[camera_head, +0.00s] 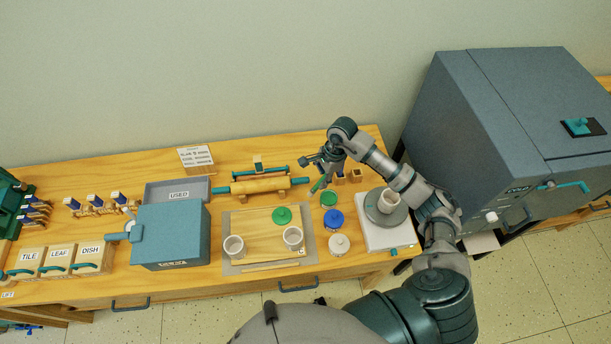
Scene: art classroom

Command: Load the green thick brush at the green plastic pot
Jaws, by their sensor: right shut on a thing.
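My right gripper (325,172) reaches over the table from the right and is shut on the green brush (317,185). The brush hangs tilted, its lower end down and to the left, close to the green plastic pot (328,198). At this size I cannot tell whether the brush touches the pot. The pot stands on the table, at the back of a short row with a blue pot (334,219) and a white pot (339,244). A green disc (282,215) lies on the board. My left gripper is out of view.
The board (259,222) carries two white cups (234,247) (293,237). A rolling pin (258,186) lies behind it. Right of the pots is a white wheel base (390,238) with a cup (388,201). A grey USED tray (178,191) and blue-grey box (170,237) stand left.

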